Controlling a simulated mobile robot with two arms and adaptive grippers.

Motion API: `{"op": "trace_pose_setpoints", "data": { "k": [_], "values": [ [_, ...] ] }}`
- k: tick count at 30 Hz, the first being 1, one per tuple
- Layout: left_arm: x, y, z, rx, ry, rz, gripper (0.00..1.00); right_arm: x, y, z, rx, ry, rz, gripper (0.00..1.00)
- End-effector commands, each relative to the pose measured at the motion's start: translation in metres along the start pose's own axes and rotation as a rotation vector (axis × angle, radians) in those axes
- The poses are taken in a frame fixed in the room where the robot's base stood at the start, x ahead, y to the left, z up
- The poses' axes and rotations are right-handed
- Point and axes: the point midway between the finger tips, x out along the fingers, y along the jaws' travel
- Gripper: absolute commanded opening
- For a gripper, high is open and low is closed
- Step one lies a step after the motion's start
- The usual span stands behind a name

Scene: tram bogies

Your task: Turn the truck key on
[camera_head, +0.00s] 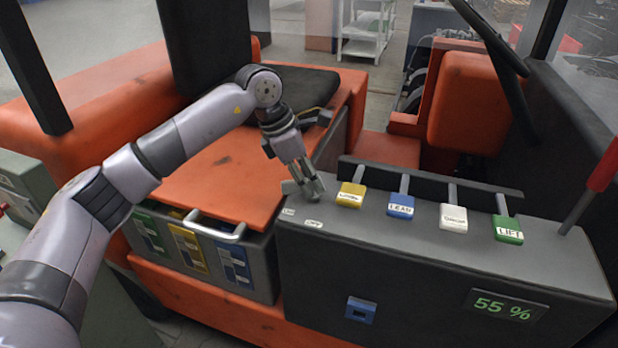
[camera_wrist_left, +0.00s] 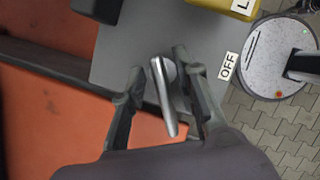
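My left gripper (camera_head: 303,187) is at the left end of the grey console (camera_head: 400,262), by its top surface. In the left wrist view its two fingers (camera_wrist_left: 158,66) are open, one on each side of the silver key (camera_wrist_left: 163,98). A gap shows between the key and each finger, so I see no grip on it. The OFF label (camera_wrist_left: 228,66) lies to the right of the key in that view. In the head view the fingers hide most or all of the key. My right gripper is in neither view.
Yellow (camera_head: 351,195), blue (camera_head: 401,205), white (camera_head: 453,218) and green (camera_head: 507,229) labelled levers stand right of the gripper. A display (camera_head: 505,306) reads 55 %. A battery box with a handle (camera_head: 214,229) is left of the console. A red-tipped lever (camera_head: 606,165) rises at far right.

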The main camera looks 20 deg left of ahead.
Motion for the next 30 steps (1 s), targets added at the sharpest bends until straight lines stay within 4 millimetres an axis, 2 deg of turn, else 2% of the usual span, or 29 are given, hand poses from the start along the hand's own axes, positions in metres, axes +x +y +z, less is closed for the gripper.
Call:
{"op": "trace_pose_setpoints", "data": {
  "k": [8, 11, 14, 24, 30],
  "values": [
    [0.000, 0.000, 0.000, -0.001, 0.001, -0.001, 0.30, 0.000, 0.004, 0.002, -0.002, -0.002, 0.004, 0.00],
    [-0.006, 0.000, 0.000, -0.001, 0.000, 0.000, 0.30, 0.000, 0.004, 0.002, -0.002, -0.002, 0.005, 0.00],
    [-0.020, 0.001, 0.000, -0.001, -0.002, 0.002, 0.30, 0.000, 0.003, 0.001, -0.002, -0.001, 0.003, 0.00],
    [-0.091, 0.001, 0.000, -0.001, -0.001, 0.002, 0.30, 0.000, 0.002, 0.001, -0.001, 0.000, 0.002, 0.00],
    [-0.115, 0.000, 0.000, 0.000, 0.000, 0.001, 0.30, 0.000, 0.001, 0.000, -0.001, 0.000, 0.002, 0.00]
  ]
}}
